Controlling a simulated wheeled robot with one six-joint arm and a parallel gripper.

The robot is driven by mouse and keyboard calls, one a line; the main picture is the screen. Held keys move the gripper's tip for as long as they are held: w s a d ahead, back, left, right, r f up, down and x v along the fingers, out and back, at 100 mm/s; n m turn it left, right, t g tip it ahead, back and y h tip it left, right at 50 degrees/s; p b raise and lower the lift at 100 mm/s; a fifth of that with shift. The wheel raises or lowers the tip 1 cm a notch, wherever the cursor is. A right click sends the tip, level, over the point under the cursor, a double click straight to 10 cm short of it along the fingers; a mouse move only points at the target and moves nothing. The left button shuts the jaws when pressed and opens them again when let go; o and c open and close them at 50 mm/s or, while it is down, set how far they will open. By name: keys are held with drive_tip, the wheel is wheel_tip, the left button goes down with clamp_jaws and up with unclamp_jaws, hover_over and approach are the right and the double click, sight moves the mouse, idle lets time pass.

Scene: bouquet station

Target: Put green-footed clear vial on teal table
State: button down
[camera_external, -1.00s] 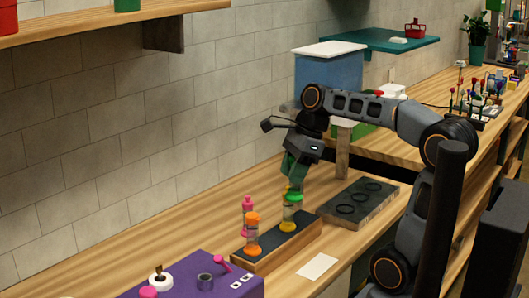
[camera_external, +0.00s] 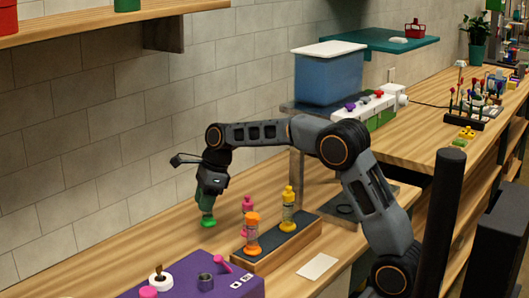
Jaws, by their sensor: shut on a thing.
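My gripper (camera_external: 207,211) points down over the wooden counter, left of the vial rack, and is shut on the green-footed clear vial (camera_external: 208,222). Only the vial's green foot shows clearly below the fingers; its clear body is mostly hidden. I cannot tell whether the foot touches the counter. The teal table (camera_external: 374,39) is a flat teal top at the upper right, far from my gripper, with a red basket-like thing (camera_external: 415,29) and a small white piece (camera_external: 398,40) on it.
A dark-topped wooden rack (camera_external: 262,265) holds an orange vial (camera_external: 252,232) and a yellow vial (camera_external: 288,208). A purple box (camera_external: 205,275) is in front. A blue bin (camera_external: 328,78) with a white lid stands behind my arm.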

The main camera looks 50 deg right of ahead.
sight(206, 223)
drive_tip(key=shift+f, duration=3.55)
drive_tip(key=shift+f, duration=0.15)
drive_tip(key=c, duration=0.7)
unclamp_jaws()
drive_tip(key=v, duration=1.2)
drive_tip(key=shift+s+d+f+n+t+h, duration=0.3)
drive_tip(key=shift+s+d+f+n+h, duration=0.35)
drive_tip(key=shift+s+n, duration=3.7)
drive_tip(key=shift+s+d+f+n+t+h, duration=0.35)
drive_tip(key=shift+s+d+f+n, duration=0.5)
drive_tip(key=shift+s+n, duration=3.45)
drive_tip(key=shift+s+d+f+n+t+h, duration=0.25)
drive_tip(key=shift+s+d+f+n+h, duration=0.5)
drive_tip(key=shift+s+n, duration=3.55)
